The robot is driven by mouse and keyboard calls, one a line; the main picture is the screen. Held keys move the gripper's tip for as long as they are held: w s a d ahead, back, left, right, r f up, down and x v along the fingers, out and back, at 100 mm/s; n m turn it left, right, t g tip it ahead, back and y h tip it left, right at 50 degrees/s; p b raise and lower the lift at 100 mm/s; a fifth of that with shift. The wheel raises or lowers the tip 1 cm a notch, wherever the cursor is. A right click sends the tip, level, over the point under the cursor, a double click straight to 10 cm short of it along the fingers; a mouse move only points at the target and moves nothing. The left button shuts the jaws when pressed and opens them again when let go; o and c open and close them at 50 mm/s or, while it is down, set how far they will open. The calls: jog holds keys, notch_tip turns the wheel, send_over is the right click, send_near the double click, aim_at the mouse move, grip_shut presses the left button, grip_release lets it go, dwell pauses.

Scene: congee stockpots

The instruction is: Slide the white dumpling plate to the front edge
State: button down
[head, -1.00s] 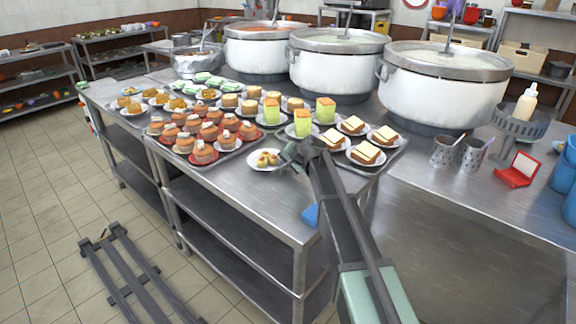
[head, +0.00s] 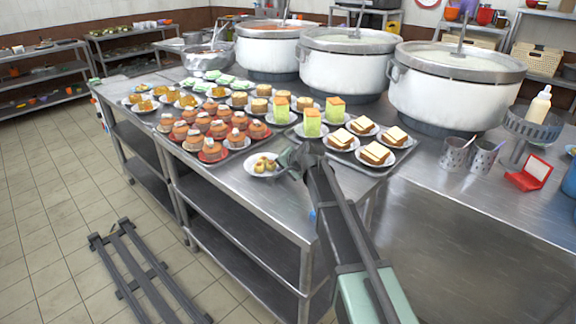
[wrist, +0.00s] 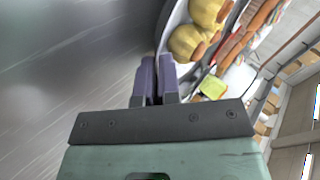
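The white dumpling plate (head: 249,170) holds several yellow-brown dumplings and lies on the steel table in front of the dessert trays, a short way in from the front edge (head: 262,214). My gripper (head: 287,168) is low over the table at the plate's right side. In the wrist view its two purple fingers (wrist: 157,75) are together with no clear gap, their tips at the plate's white rim (wrist: 167,38). The rim appears beside the fingers, not between them. Whether they touch it is hard to tell. Part of the plate is cut off in the wrist view.
A tray with red plates of orange cakes (head: 211,156) stands behind and left of the plate. Sandwich plates (head: 375,153) stand right, behind my arm. Large stockpots (head: 455,90) line the back. Bare steel lies between the plate and the front edge.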

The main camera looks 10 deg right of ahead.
jog(key=shift+s+a, duration=1.8)
jog(key=shift+a, duration=0.3)
jog(key=c, duration=1.2)
grip_release()
jog(key=shift+c, duration=0.2)
jog(key=shift+s+r, duration=0.1)
jog(key=p+v, duration=0.7)
jog(key=v, duration=0.3)
jog(key=shift+s+r, duration=0.2)
jog(key=shift+r, duration=0.05)
jog(key=shift+d, duration=0.1)
